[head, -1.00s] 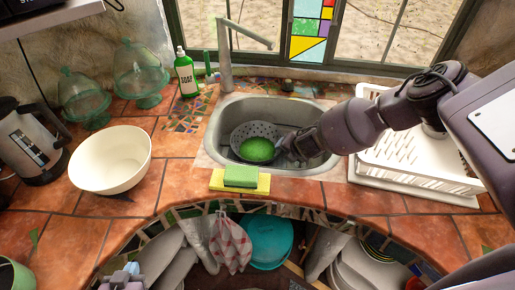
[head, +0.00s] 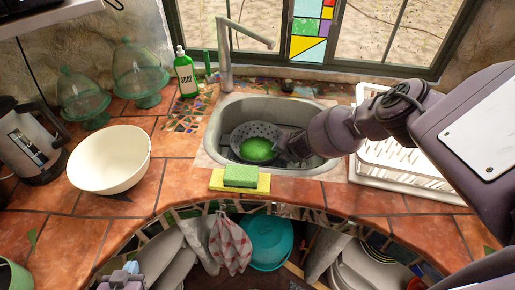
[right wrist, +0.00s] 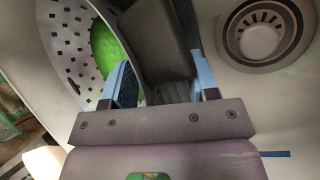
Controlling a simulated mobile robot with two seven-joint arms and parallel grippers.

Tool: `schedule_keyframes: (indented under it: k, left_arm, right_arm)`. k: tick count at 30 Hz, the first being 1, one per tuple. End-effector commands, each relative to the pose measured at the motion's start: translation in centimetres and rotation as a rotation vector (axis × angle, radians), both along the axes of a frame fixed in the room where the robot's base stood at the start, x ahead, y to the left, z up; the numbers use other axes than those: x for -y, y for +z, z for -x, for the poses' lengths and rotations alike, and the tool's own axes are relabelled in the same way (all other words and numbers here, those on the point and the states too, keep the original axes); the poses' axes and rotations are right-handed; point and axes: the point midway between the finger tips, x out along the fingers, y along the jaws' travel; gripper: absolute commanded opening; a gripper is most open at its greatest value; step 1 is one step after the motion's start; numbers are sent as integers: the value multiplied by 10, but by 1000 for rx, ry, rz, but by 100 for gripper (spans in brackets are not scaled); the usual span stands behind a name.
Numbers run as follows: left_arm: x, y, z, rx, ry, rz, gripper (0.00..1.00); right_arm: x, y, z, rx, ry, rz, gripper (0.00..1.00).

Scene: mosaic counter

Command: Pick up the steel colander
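The steel colander (head: 239,148) sits in the sink with a round green item (head: 258,150) inside it. My right gripper (head: 283,147) is at the colander's right side, its fingers mostly hidden in the head view. In the right wrist view the right gripper (right wrist: 163,82) is open. One blue-edged finger is over the inside of the perforated colander (right wrist: 72,50), and the rim passes between the fingers. A dark grey block fills part of the gap; I cannot tell what it is. My left gripper (head: 130,268) shows only partly at the bottom left edge.
The sink (head: 222,118) has a tall faucet (head: 225,65) behind it. Sponges (head: 240,178) lie at its front edge. A white bowl (head: 110,160) and a soap bottle (head: 186,75) stand left. A white dish rack (head: 405,165) is right, under my right arm.

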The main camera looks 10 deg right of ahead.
Motion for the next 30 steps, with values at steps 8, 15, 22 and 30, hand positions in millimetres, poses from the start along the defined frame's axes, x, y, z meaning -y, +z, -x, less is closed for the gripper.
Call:
schedule_keyframes:
  k: [8, 15, 22, 30]
  left_arm:
    - [0, -2, 1, -3, 0, 0, 0]
    - [0, -2, 1, -5, 0, 0, 0]
    - [0, -2, 1, -5, 0, -1, 0]
    - [0, -2, 1, -5, 0, -1, 0]
  right_arm:
    - [0, 0, 0, 0, 0, 0, 11]
    - [1, -1, 1, -1, 0, 2, 0]
    - [1, -2, 1, -1, 1, 4, 0]
    - [2, -2, 2, -2, 2, 6, 0]
